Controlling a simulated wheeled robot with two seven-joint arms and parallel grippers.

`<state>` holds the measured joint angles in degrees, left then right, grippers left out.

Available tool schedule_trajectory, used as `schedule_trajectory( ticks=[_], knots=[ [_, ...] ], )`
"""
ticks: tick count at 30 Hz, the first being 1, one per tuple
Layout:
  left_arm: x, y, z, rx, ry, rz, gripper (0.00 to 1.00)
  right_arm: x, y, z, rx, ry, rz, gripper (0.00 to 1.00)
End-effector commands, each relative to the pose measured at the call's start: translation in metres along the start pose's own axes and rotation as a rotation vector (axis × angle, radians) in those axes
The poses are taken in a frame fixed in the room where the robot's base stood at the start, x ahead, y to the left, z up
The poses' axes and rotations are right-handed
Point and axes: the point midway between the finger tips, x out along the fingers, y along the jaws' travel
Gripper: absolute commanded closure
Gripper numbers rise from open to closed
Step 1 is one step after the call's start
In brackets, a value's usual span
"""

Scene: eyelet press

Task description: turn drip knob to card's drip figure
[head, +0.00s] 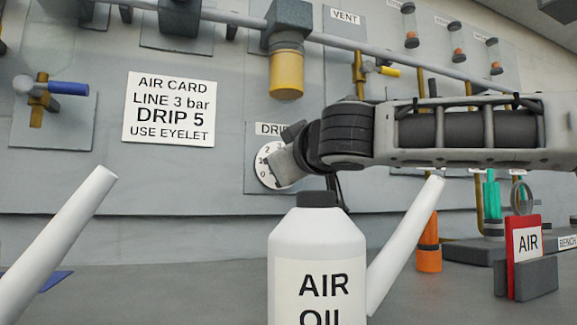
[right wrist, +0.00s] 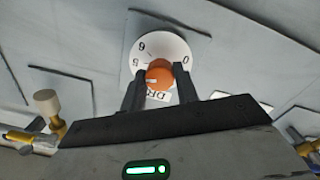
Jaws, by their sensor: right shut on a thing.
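The air card (head: 170,108) on the wall panel reads LINE 3 bar, DRIP 5, USE EYELET. The white drip dial (head: 264,170) sits right of it under a partly covered DRIP label (head: 268,129). My right gripper (head: 285,165) is at the dial and hides much of it. In the right wrist view the dial (right wrist: 182,44) shows figures 6, 5 and 0. Its orange knob (right wrist: 158,72) is between the fingers of my right gripper (right wrist: 159,82), which are shut on it. I cannot make out where the knob points. My left gripper is not in view.
A white AIR OIL bottle (head: 317,255) stands in front, below my right arm. A white rod-like piece (head: 58,243) rises at lower left. A blue-handled valve (head: 66,88) and a yellow cup (head: 286,74) are on the wall. A red AIR card (head: 526,250) stands at right.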

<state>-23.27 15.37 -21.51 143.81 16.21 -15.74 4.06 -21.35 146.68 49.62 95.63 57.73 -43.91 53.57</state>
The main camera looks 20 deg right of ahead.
Motion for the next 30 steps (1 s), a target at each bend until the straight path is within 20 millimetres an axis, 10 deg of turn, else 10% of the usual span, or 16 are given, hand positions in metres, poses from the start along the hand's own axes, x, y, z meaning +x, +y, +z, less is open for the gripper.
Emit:
schedule_trajectory(
  ticks=[21,22,24,30],
  knots=[
    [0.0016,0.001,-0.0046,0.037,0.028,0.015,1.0,0.0001,-0.0007,0.0009,0.08,-0.005,-0.003,0.92],
    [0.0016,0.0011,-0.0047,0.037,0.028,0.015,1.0,0.0001,-0.0007,0.001,0.08,-0.005,-0.003,0.67],
    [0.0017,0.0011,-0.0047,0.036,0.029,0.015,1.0,0.0001,-0.0006,0.0009,0.08,-0.004,-0.003,0.48],
    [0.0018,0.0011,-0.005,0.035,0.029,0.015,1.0,0.0001,-0.0004,0.0005,0.079,-0.003,-0.003,0.48]
  ],
)
